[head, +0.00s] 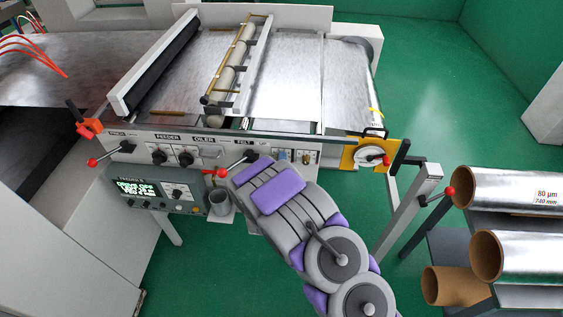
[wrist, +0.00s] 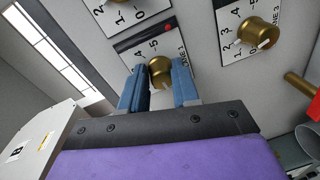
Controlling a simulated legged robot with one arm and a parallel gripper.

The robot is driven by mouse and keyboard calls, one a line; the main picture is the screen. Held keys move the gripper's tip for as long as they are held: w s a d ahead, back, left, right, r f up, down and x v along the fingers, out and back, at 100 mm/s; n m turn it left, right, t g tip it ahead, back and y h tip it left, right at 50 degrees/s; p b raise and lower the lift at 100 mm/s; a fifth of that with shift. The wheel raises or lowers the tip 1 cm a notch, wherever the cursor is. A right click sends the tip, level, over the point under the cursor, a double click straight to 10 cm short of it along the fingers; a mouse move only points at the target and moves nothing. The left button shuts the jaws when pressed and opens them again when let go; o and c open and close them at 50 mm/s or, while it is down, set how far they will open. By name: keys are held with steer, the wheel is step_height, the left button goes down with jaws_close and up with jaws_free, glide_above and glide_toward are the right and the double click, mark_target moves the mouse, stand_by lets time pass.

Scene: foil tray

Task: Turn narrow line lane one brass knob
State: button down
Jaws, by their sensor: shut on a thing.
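A brass knob (wrist: 159,71) stands on a white dial plate with a black strip, in the upper middle of the wrist view. The strip's lettering reads like "LANE 1", partly covered. Digits 4 and 5 show above the knob; the lower scale is hidden. My gripper (wrist: 161,77) has its two blue fingers on either side of this knob, shut on it. In the head view my arm covers the gripper and this knob at the front of the machine.
A second brass knob (wrist: 258,34), marked lane 3, is to the right, and another dial plate (wrist: 132,12) is above. A brass rod (wrist: 299,84) juts in at the right.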

steer(key=shift+a+f+n, duration=0.1)
steer(key=shift+f+n, duration=0.05)
steer(key=shift+n, duration=0.25)
steer(key=c, duration=1.2)
jaws_free()
steer(key=o, duration=0.4)
steer(key=shift+a, duration=0.25)
steer(key=shift+d, duration=0.1)
steer(key=s, duration=0.5)
steer(key=s+r, duration=0.1)
steer(key=s, duration=0.5)
steer(key=s+p, duration=0.1)
steer(key=s, duration=0.5)
steer(key=shift+s+a+r, duration=0.15)
steer(key=shift+a+r, duration=0.1)
steer(key=shift+r, duration=0.05)
